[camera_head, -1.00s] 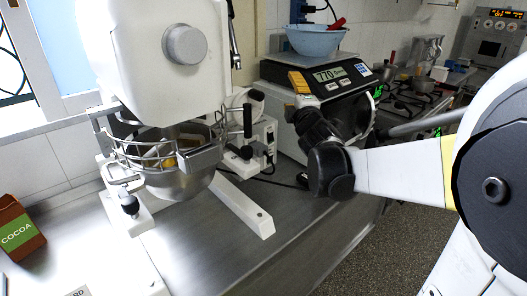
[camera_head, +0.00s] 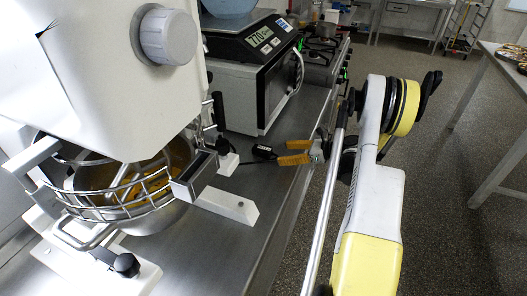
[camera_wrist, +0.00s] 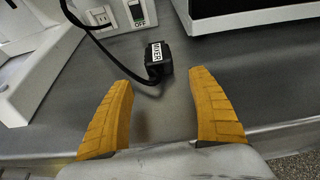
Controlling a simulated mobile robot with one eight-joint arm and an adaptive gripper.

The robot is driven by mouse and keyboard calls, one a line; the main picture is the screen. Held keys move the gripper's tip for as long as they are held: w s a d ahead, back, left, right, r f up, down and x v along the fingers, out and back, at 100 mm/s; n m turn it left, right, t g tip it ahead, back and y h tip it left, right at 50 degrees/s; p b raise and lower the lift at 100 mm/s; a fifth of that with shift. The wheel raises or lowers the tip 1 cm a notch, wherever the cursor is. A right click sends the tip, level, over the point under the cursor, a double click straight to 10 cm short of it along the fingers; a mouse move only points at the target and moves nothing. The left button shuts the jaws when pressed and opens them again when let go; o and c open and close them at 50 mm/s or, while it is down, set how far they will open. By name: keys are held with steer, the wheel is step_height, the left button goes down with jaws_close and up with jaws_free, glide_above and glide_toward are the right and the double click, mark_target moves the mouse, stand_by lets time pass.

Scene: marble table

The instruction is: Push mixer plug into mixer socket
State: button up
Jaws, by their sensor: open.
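The mixer plug (camera_wrist: 158,58) is a black block with a white "MIXER" label, lying on the steel counter with a black cord curving off to its left. It also shows small in the head view (camera_head: 264,151). My gripper (camera_wrist: 161,80) has orange fingers, wide apart and empty. The plug lies just beyond the fingertips, roughly centred between them and not gripped. In the head view my gripper (camera_head: 293,152) is low over the counter, right of the plug.
The white stand mixer (camera_head: 110,80) with a wire guard and metal bowl fills the left; its foot (camera_head: 228,203) reaches toward the plug. An oven-like appliance (camera_head: 250,90) with a scale (camera_head: 245,38) stands behind. The counter's front edge runs close under my gripper.

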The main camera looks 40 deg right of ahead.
mark_target(263, 151)
steer(key=b+x, duration=0.1)
steer(key=x, duration=0.3)
steer(key=shift+w+a, duration=0.1)
steer(key=w+a, duration=0.1)
steer(key=w+a+b, duration=0.1)
steer(key=w, duration=0.1)
steer(key=w+b, duration=0.1)
steer(key=shift+w+a+f, duration=0.25)
steer(key=shift+w+a, duration=0.05)
steer(key=shift+a, duration=0.1)
steer(key=shift+r, duration=0.1)
steer(key=shift+c, duration=0.4)
steer(key=c, duration=1.2)
